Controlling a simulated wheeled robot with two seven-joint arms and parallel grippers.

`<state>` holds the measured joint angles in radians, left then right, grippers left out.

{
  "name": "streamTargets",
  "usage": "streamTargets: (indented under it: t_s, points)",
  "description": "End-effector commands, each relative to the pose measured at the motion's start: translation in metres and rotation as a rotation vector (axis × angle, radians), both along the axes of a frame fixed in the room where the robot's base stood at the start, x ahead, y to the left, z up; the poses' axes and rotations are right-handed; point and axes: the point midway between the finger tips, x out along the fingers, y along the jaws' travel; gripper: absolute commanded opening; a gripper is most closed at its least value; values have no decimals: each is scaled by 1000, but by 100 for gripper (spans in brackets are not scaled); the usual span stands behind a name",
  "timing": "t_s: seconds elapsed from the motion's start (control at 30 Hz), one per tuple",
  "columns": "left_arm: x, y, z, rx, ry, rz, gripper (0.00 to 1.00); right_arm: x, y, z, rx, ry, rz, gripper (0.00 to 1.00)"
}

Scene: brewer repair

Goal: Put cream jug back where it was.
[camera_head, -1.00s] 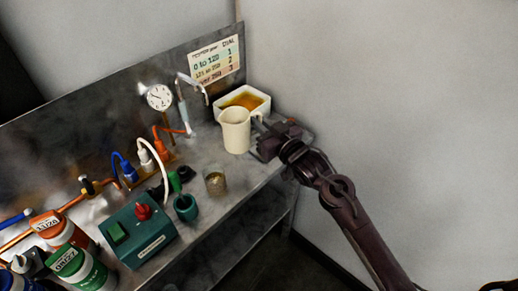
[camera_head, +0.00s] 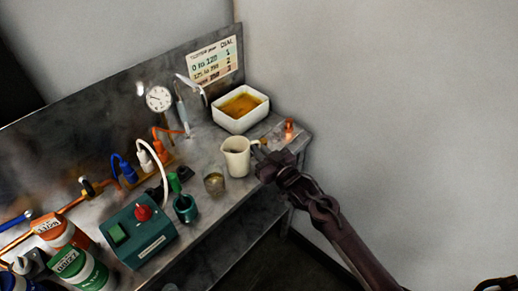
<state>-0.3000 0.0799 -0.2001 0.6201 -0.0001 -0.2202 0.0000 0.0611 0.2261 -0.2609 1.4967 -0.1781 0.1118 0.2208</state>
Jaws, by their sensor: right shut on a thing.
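The cream jug (camera_head: 236,157) is a cream-white pitcher with its handle to the right. It looks upright, over the front part of the steel bench; I cannot tell whether its base touches the bench. My right gripper (camera_head: 262,153) is at the jug's right side, shut on its handle. The fingertips are partly hidden by the gripper body. My left gripper is not in view.
A white basin (camera_head: 241,109) with amber liquid stands behind the jug. A small glass (camera_head: 214,184) and a teal cup (camera_head: 186,208) stand close to its left. A copper-coloured piece (camera_head: 289,127) stands at the bench's right end. A green box (camera_head: 138,230) with a red knob is further left.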

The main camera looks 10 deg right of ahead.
Motion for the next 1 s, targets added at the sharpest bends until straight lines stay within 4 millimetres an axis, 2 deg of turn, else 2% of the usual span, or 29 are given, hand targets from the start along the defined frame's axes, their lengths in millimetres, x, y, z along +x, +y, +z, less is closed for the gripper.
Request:
streamTargets:
  t_s: [0.1, 0.13, 0.2, 0.53, 0.67, 1.0]
  points:
    - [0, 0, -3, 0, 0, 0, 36, 0, 0, -3, 1, -2, 0, 0]
    - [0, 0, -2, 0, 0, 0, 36, 0, 0, -3, 0, 0, 0, 11]
    - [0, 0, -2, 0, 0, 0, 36, 0, 0, -3, 0, 1, 0, 18]
    - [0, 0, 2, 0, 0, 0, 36, -1, 0, 2, 0, 0, 0, 18]
    - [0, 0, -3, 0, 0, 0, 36, -17, -8, -3, -2, 4, 0, 18]
    - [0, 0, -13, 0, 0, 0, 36, -82, -38, -2, -3, 3, 1, 18]
